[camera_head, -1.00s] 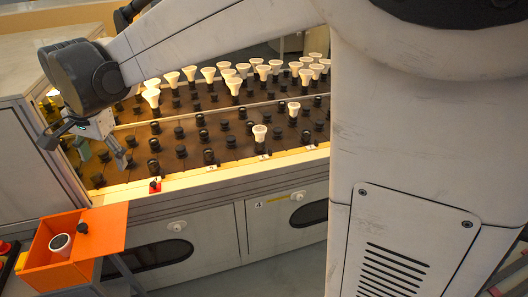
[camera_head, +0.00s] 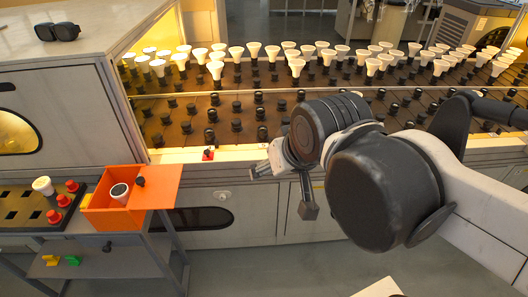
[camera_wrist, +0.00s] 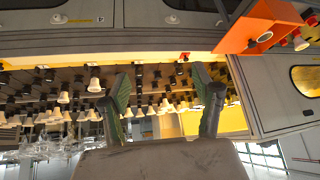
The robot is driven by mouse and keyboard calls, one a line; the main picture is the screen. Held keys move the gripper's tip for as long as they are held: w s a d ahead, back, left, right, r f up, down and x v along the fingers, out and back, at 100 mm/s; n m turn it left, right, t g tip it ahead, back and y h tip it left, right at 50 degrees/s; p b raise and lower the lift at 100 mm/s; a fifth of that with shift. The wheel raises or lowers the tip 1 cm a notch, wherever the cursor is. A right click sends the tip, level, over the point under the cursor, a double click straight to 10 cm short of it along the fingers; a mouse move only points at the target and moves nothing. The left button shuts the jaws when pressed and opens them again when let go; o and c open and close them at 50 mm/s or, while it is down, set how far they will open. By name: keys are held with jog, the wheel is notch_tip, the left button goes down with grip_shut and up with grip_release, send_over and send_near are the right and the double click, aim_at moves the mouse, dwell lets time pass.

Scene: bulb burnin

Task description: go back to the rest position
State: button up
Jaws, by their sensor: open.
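My gripper (camera_head: 282,190) is in front of the burn-in bench, right of the orange bin, with my dark wrist joints hiding part of it in the head view. In the wrist view, which is upside down, the two green-grey fingers of my gripper (camera_wrist: 160,74) stand wide apart with nothing between them. The bench (camera_head: 190,155) with its rows of sockets and white bulbs lies beyond the fingers. My gripper is apart from it and touches nothing that I can see.
The orange bin (camera_head: 104,219) holds one bulb (camera_head: 120,192) and stands on a grey cart at left. A tray (camera_head: 28,208) with a bulb and red parts is beside it. Bulbs (camera_head: 297,67) stand in the bench's back rows.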

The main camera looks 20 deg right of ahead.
jog(key=shift+s+d+f, duration=0.3)
jog(key=shift+s+f, duration=0.15)
jog(key=shift+s, duration=0.1)
jog(key=shift+c, duration=0.5)
dwell(0.6)
